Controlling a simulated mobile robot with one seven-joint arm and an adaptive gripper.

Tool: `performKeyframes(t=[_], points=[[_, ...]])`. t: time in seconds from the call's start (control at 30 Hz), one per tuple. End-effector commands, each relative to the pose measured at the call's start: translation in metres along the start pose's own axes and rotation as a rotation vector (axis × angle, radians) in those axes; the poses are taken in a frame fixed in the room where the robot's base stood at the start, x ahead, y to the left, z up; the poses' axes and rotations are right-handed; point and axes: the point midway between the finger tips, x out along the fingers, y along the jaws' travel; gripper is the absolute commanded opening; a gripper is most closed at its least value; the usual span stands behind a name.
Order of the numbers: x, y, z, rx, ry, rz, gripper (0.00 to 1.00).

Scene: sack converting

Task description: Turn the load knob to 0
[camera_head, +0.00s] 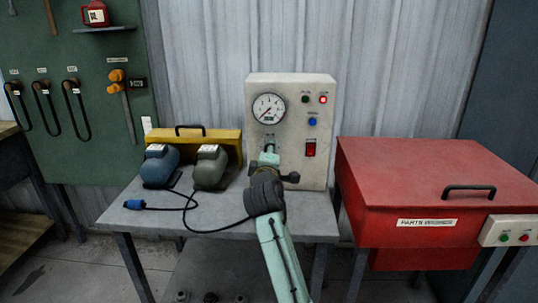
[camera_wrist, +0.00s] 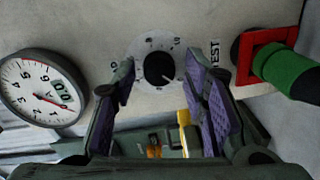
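The load knob (camera_wrist: 159,69) is a round black knob on a pale dial with small marks, in the middle of the wrist view. A light pointer line on it seems to face the lower right; the number it meets is too small to read. My gripper (camera_wrist: 161,78) is open, with one purple-padded finger on each side of the knob and gaps between. The fingers appear in front of the panel, not touching the knob. In the head view my gripper (camera_head: 268,158) is at the test panel (camera_head: 318,90), below the gauge, and hides most of the knob area.
A dial gauge (camera_wrist: 42,88) with a small digital readout is beside the knob; it also shows in the head view (camera_head: 269,108). Two motors (camera_head: 210,168) and a red parts washer (camera_head: 420,195) flank the panel.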

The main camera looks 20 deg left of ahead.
Motion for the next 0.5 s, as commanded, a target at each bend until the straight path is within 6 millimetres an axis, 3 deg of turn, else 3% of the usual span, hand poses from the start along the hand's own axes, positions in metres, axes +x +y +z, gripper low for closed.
performKeyframes(t=[0.37,0.5], points=[[-0.002,0.001,0.000,0.001,0.001,0.001,0.45],[-0.018,0.000,-0.001,0.001,0.002,0.002,0.45]])
